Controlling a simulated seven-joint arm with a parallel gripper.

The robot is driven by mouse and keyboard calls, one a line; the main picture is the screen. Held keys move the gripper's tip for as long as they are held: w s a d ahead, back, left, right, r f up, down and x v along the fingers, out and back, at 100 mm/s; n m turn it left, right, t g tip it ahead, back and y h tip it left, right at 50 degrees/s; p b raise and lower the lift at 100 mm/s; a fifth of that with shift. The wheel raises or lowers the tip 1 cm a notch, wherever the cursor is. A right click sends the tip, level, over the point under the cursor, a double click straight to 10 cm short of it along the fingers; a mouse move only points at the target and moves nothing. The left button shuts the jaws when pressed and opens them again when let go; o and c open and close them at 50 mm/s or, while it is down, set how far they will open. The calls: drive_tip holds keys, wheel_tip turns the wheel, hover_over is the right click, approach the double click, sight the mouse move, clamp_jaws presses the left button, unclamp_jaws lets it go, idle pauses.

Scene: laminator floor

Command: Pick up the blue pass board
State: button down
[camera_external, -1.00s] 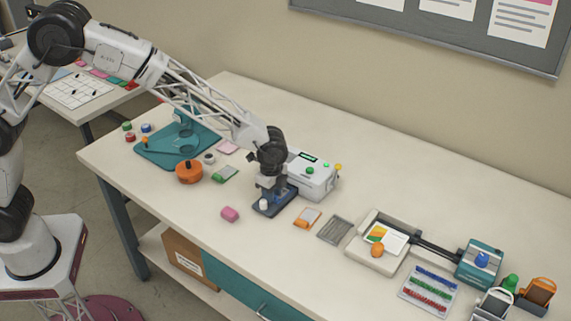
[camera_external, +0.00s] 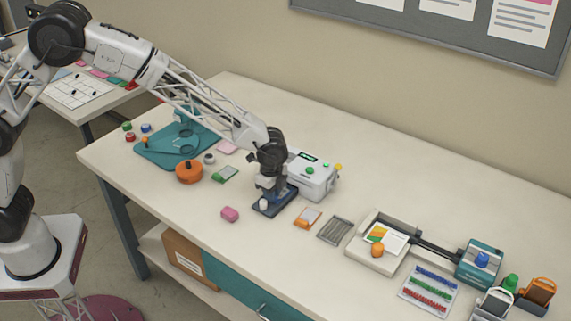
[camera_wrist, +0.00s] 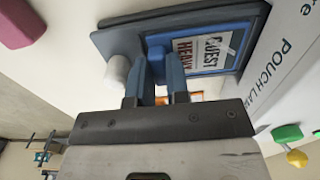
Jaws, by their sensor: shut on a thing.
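The blue pass board (camera_wrist: 210,42) shows in the wrist view with a printed label on it, partly legible as "GUEST" and "HEAVY". It lies in a dark blue tray-like base (camera_wrist: 105,42), with a white knob (camera_wrist: 117,70) at one side. In the external view the dark blue base (camera_external: 287,202) is on the table, under my wrist. My gripper (camera_wrist: 160,62) is shut on the near edge of the board. It also shows in the external view (camera_external: 271,191), low over the base; the board itself is mostly hidden there. I cannot tell whether the board is clear of the base.
The white pouch laminator (camera_external: 318,180) stands close behind and right of my gripper. A pink block (camera_external: 230,214) is to the left, an orange-and-white item (camera_external: 307,218) and a grey ribbed tray (camera_external: 334,230) to the right. The table front is mostly clear.

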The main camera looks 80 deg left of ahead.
drive_tip(key=shift+r, duration=0.8)
wheel_tip(320, 180, up, 2)
drive_tip(key=shift+r, duration=0.1)
drive_tip(key=s+r, duration=0.1)
drive_tip(key=s, duration=1.5)
drive_tip(key=shift+d+r, duration=0.1)
drive_tip(key=w+d, duration=0.6)
drive_tip(key=w, duration=0.1)
drive_tip(key=w+d, duration=0.7)
drive_tip(key=shift+w+d, duration=0.1)
drive_tip(key=shift+d, duration=0.2)
drive_tip(key=shift+w+d, duration=0.35)
drive_tip(key=shift+d, duration=0.1)
drive_tip(key=shift+w+f, duration=0.1)
drive_tip(key=shift+f, duration=0.1)
